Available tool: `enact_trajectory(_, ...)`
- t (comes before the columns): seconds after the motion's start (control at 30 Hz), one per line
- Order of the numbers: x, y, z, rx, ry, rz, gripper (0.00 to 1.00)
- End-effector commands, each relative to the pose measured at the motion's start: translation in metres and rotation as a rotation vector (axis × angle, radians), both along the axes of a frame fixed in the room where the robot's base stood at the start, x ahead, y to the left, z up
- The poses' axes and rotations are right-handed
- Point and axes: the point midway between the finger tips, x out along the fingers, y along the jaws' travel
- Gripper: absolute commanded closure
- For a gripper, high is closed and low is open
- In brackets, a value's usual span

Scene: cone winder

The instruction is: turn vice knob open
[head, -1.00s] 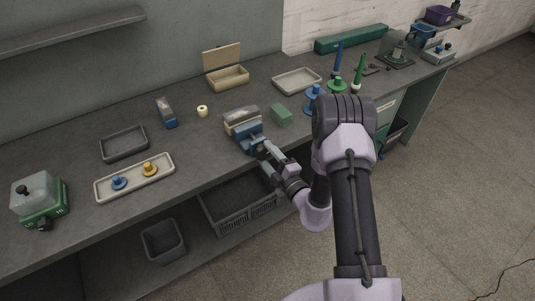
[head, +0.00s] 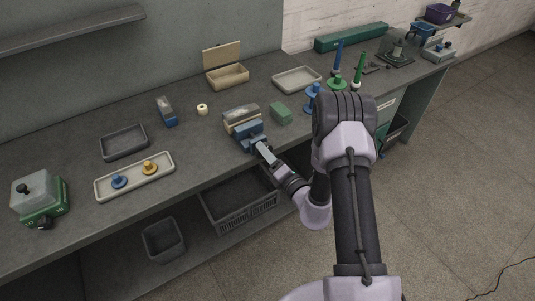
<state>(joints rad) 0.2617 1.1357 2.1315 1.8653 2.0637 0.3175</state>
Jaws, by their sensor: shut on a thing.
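The vice (head: 244,125) is a blue and beige block near the front edge of the grey bench, at the middle of the head view. Its blue front jaw (head: 249,137) faces my arm. My gripper (head: 263,149) is right in front of that jaw, reaching in from the lower right, and is shut on the vice knob. The knob is hidden between the fingers and cannot be made out. How far the vice jaws stand apart is too small to tell.
A green block (head: 281,113) lies just right of the vice. A cream tray (head: 134,177) with a blue and a yellow piece is at the left. A dark crate (head: 240,212) stands below the bench front. Blue spools (head: 312,99) stand near my arm.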

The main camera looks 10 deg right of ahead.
Motion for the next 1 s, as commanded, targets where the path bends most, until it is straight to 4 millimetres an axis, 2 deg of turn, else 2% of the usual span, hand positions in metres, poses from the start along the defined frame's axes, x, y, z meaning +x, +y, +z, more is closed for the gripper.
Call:
enact_trajectory(0.3,0.0006,-0.0002,0.0011,-0.072,-0.026,-0.001,0.88)
enact_trajectory(0.73,0.0007,-0.0002,0.0014,-0.079,-0.029,-0.001,0.88)
enact_trajectory(0.77,0.0007,-0.0002,0.0014,-0.079,-0.029,-0.001,0.45)
enact_trajectory(0.8,0.0006,-0.0002,0.0014,-0.079,-0.029,-0.001,0.38)
enact_trajectory(0.87,0.0006,-0.0001,0.0012,-0.079,-0.028,-0.001,0.26)
enact_trajectory(1.0,0.0003,0.0000,0.0009,-0.079,-0.027,0.000,0.25)
